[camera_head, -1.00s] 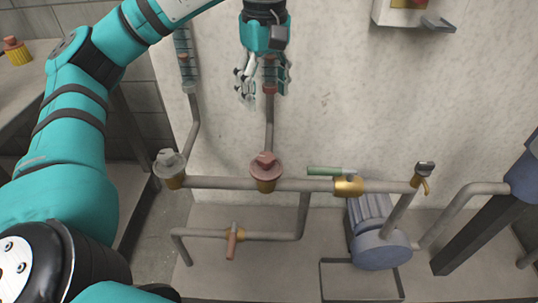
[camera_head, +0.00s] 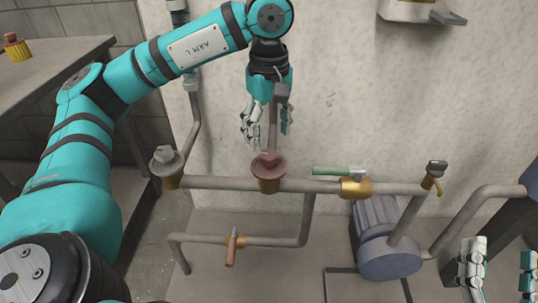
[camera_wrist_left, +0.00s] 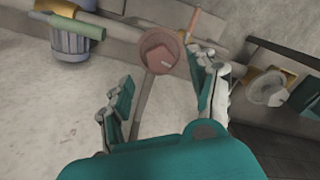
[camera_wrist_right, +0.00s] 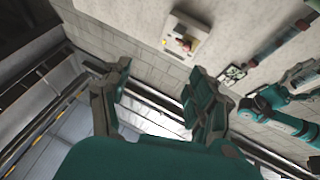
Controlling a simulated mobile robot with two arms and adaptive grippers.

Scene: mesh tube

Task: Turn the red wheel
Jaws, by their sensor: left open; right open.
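The red wheel (camera_head: 268,168) is a dull red cap with a raised grip on top of a brass valve, on the horizontal pipe in the middle of the head view. My left gripper (camera_head: 267,142) is open just above and behind it, fingers pointing down, apart from it. In the left wrist view the red wheel (camera_wrist_left: 160,50) lies ahead, between and beyond the two open fingers (camera_wrist_left: 165,95). My right gripper (camera_head: 500,270) is at the lower right of the head view, open and empty, away from the pipes. It also shows in the right wrist view (camera_wrist_right: 160,95).
A grey wheel valve (camera_head: 166,165) stands left on the same pipe. A green-handled valve (camera_head: 354,187) and a blue-grey pump (camera_head: 388,255) are to the right. A small red-handled valve (camera_head: 232,246) sits on the lower pipe. The wall stands close behind.

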